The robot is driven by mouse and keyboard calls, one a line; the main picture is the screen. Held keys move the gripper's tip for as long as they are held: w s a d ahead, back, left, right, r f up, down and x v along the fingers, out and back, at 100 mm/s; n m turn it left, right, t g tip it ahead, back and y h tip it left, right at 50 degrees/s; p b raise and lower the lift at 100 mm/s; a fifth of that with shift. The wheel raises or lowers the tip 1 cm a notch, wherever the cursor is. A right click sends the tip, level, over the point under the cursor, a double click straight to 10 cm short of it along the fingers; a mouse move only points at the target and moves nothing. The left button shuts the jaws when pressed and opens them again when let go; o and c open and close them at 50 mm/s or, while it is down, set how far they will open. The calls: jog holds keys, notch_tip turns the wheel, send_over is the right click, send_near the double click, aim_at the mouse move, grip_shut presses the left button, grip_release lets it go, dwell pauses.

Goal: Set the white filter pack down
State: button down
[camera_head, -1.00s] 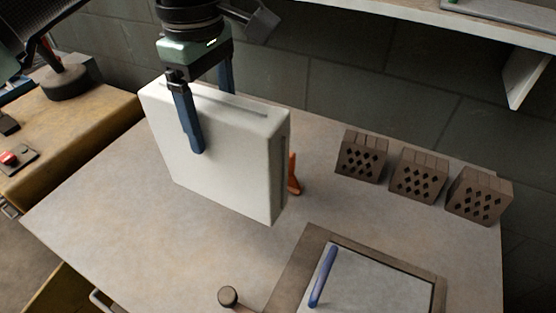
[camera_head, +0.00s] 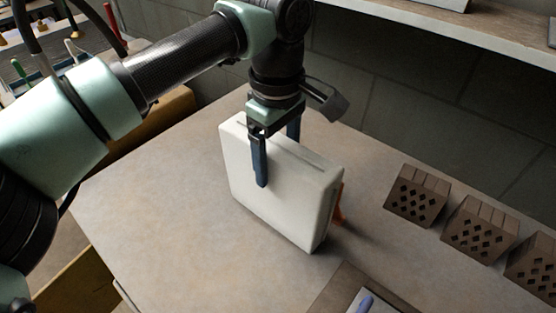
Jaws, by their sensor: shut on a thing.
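The white filter pack (camera_head: 284,200) is a flat box standing upright on its narrow edge at the middle of the table (camera_head: 170,220). My gripper (camera_head: 277,160) is above it, pointing down, shut on its top with one blue finger on the near face and the other behind. The far finger's tip is hidden by the pack. The pack's lower edge looks at or very near the tabletop; I cannot tell whether it touches.
An orange object (camera_head: 339,205) shows partly behind the pack's right edge. Several perforated hollow bricks (camera_head: 417,196) stand in a row at the right. A framed board with a blue handle (camera_head: 366,302) lies at the front. The table left of the pack is clear.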

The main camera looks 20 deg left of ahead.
jog(key=shift+f, duration=0.4)
jog(key=shift+f, duration=0.2)
grip_release()
jog(key=shift+r, duration=0.1)
notch_tip(320, 180, up, 12)
jog(key=shift+r+p, duration=0.15)
jog(key=shift+p, duration=0.15)
